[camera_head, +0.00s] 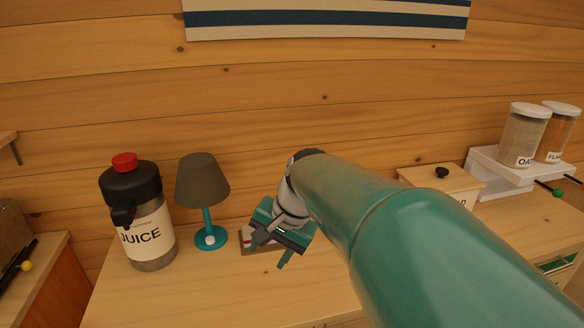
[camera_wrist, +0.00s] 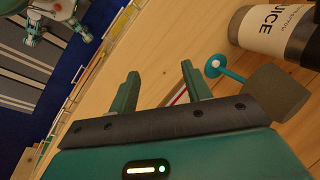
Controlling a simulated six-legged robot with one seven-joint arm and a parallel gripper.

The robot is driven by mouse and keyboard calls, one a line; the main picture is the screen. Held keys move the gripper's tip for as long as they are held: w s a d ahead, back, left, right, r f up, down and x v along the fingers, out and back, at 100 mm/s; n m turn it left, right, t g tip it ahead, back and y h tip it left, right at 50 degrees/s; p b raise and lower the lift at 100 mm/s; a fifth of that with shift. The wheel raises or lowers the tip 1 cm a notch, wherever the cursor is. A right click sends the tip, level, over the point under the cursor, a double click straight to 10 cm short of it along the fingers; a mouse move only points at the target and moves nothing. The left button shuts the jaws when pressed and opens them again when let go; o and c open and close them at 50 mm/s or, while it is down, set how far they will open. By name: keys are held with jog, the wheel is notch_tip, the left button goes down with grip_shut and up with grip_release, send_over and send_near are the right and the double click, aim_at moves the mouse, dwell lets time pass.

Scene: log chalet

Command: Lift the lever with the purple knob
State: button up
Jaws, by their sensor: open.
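I see no lever with a purple knob in either view; my arm covers a large part of the counter in the head view. My gripper (camera_head: 272,247) is over the wooden counter (camera_head: 225,290), to the right of the lamp. In the wrist view its two green fingers (camera_wrist: 160,72) are apart, with nothing visible held between them. A small flat item with red and white markings (camera_head: 247,242) lies partly hidden behind the gripper. In the head view, a lever with a yellow knob (camera_head: 27,266) is at the far left, and one with a green knob (camera_head: 557,193) is at the right.
A juice dispenser (camera_head: 148,225) with a red top and a teal lamp (camera_head: 207,215) stand left of my gripper. A wooden box (camera_head: 445,183) and a white stand (camera_head: 490,165) with labelled jars are at the right. The front left counter is clear.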

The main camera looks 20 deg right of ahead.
jog(key=w+d+f+m+t+y, duration=0.2)
jog(key=w+d+m+y, duration=0.4)
jog(key=w+d+m, duration=0.6)
jog(key=w+d+m+t+y, duration=0.2)
jog(key=d+m+t, duration=0.15)
jog(key=d, duration=0.75)
jog(key=w+d+m+t+y, duration=0.1)
jog(key=w+d+m+t, duration=0.25)
jog(key=d, duration=0.75)
jog(key=shift+n+t, duration=0.4)
jog(key=x, duration=0.8)
jog(key=r+x, duration=0.1)
jog(key=x, duration=0.4)
jog(key=shift+s+a, duration=0.2)
jog(key=shift+a, duration=0.15)
